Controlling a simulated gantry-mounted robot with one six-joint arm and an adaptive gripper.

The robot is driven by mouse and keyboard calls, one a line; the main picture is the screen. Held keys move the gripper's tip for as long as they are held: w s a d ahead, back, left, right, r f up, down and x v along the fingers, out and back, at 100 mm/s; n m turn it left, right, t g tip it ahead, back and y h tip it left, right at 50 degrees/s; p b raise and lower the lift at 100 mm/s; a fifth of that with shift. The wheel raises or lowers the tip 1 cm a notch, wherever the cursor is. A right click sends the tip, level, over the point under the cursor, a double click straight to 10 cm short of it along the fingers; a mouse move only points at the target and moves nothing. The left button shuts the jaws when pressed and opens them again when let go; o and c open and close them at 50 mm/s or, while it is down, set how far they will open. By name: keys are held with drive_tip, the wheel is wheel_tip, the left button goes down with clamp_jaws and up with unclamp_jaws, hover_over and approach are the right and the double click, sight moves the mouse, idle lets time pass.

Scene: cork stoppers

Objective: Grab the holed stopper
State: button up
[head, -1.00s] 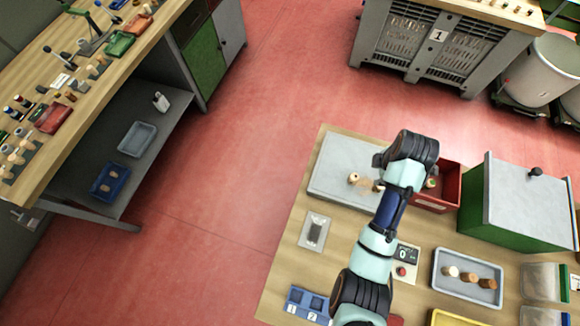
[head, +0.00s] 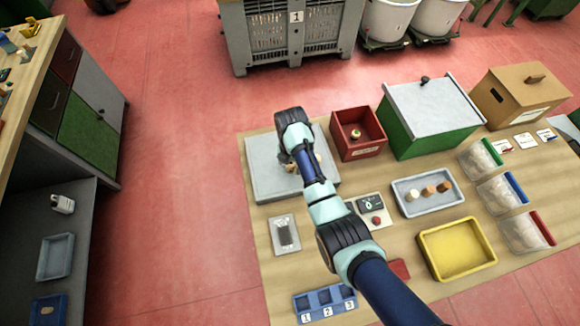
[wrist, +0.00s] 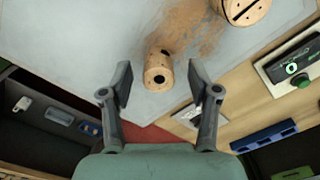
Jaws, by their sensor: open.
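My gripper (wrist: 162,82) is open, one finger on each side of this stopper, with gaps visible between. I cannot tell the height of the fingers over it. A second, larger-looking stopper (wrist: 246,10) with dark slits is cut off at the top right. In the head view, my arm hides the gripper and partly covers the stoppers on the grey board (head: 262,180).
Brown crumbs or stain (wrist: 198,30) mark the board. A red bin (head: 343,146) holding a stopper stands right of the board, beside a green box (head: 405,137). A grey tray (head: 402,207) holds several stoppers. A small device (head: 370,205) sits in front of the board.

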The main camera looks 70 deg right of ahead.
drive_tip(key=shift+f, duration=0.9)
drive_tip(key=c, duration=0.8)
drive_tip(key=shift+c, duration=0.2)
wheel_tip(320, 180, up, 20)
drive_tip(key=p, duration=0.9)
